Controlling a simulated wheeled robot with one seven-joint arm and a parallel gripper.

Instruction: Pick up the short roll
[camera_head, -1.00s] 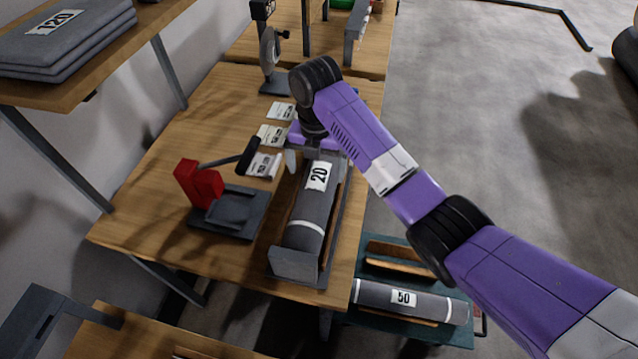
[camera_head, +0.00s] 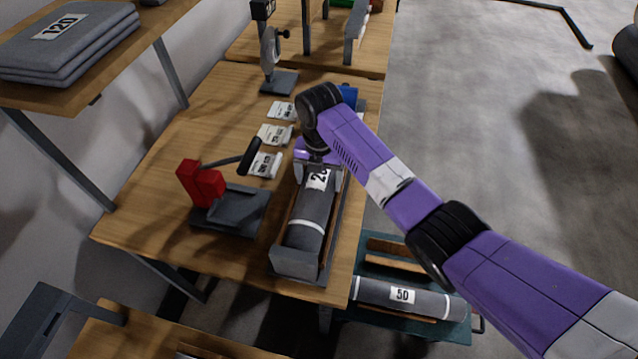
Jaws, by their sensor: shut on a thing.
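A dark grey roll (camera_head: 308,212) with a white band and a white "20" label lies lengthwise in a grey cradle (camera_head: 296,264) on the wooden table. My gripper (camera_head: 318,171) is at the far part of this roll, by its label, and is shut on it. The fingers partly cover the label, and the far end of the roll is hidden behind the gripper. A longer grey roll (camera_head: 375,293) labelled "50" lies on a green cart (camera_head: 455,331) below the table's right side.
A gauge stand (camera_head: 275,72) and a blue object (camera_head: 348,95) stand farther back. A shelf with folded grey sheets (camera_head: 70,40) is upper left.

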